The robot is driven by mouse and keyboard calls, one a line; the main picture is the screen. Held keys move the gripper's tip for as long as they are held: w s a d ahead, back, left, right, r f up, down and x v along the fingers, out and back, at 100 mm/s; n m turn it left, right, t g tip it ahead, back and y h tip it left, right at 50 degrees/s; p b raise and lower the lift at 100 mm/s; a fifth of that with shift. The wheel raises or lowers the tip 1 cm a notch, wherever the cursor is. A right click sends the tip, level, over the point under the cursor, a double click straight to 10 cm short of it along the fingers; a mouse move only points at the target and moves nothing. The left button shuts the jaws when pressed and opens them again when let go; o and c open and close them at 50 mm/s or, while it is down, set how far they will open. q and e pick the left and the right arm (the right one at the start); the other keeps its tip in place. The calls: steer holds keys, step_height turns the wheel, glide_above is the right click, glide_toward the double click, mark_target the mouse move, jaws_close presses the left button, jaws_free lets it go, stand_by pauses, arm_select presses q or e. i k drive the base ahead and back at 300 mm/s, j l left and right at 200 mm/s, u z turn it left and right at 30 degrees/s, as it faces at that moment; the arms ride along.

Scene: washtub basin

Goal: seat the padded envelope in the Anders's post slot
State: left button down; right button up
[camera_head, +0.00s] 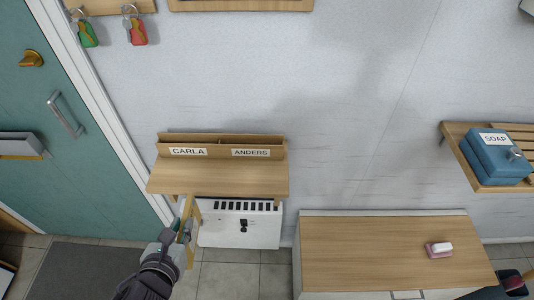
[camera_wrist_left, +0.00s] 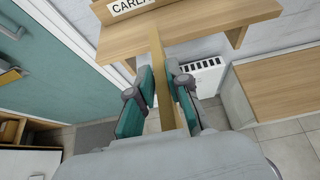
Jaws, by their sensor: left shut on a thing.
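The wooden post rack (camera_head: 222,141) stands at the back of a wall shelf, with two slots labelled CARLA (camera_head: 188,152) on the left and ANDERS (camera_head: 251,153) on the right. My left gripper (camera_head: 184,229) is below the shelf's front left part. It is shut on a thin tan thing, seemingly the padded envelope (camera_head: 187,209), held nearly edge-on. In the left wrist view, the envelope (camera_wrist_left: 162,65) stands between the teal finger pads (camera_wrist_left: 163,88), its far end against the shelf in the picture. Whether it touches the shelf I cannot tell. My right gripper is not in view.
The wooden shelf (camera_head: 218,178) overhangs a white heater (camera_head: 239,230). A teal door (camera_head: 65,120) is on the left. A low wooden cabinet (camera_head: 375,245) with a soap bar (camera_head: 439,249) stands at right. The space above the rack is clear.

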mark_target(251, 155)
steer(key=i+l, duration=0.1)
steer(key=l, duration=1.5)
steer(key=l+u, duration=0.15)
steer(key=l, duration=1.45)
steer(key=i, duration=0.05)
